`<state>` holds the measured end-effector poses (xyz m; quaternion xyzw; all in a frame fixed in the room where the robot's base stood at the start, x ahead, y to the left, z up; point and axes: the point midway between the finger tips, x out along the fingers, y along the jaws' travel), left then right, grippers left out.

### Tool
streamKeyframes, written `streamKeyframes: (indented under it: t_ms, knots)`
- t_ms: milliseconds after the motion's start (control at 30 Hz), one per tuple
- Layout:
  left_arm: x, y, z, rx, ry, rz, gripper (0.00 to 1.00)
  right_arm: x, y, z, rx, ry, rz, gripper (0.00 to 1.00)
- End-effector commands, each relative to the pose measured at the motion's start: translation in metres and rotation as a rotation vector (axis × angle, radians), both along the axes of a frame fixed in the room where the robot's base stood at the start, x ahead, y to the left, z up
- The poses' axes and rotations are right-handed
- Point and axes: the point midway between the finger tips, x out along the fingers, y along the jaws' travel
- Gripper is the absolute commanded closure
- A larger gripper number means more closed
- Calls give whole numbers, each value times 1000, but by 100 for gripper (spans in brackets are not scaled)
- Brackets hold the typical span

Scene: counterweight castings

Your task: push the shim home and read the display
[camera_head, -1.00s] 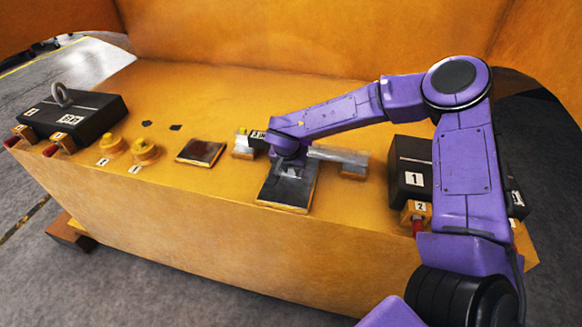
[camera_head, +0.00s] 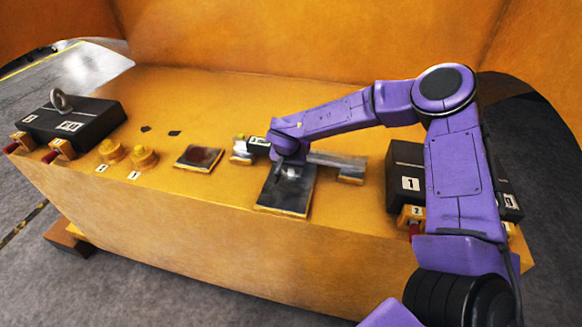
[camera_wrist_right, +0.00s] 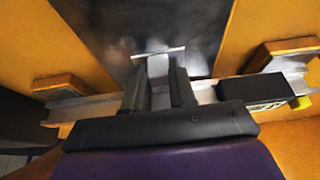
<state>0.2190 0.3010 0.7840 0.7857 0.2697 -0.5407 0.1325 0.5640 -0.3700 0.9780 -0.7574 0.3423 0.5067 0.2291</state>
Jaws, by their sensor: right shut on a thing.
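My right gripper (camera_head: 289,168) is over the back part of a dark plate with a wooden edge (camera_head: 285,200), in front of a long metal bar (camera_head: 335,161). In the right wrist view its two black fingers (camera_wrist_right: 160,72) are shut on a pale metal piece, which looks like the shim (camera_wrist_right: 157,66). A bright edge of it lies beyond the fingertips, over the dark plate. A small black display unit (camera_head: 257,142) sits on the bar, left of the gripper. It also shows in the right wrist view (camera_wrist_right: 249,87), its reading too small to make out. My left gripper is not in view.
A black casting with a lifting ring (camera_head: 75,122) stands at the left, with yellow knobs (camera_head: 143,157) and a smaller dark plate (camera_head: 199,158) between. A black block labelled 1 (camera_head: 407,165) stands close to my right arm. The orange bench's front strip is largely clear.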

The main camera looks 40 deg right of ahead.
Motion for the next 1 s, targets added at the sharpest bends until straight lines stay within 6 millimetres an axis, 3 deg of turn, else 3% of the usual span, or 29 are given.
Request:
streamKeyframes:
  t_ms: [1000]
  knots:
    - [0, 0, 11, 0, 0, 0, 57, 17, -19, 1, 0, 0, 0, 100]
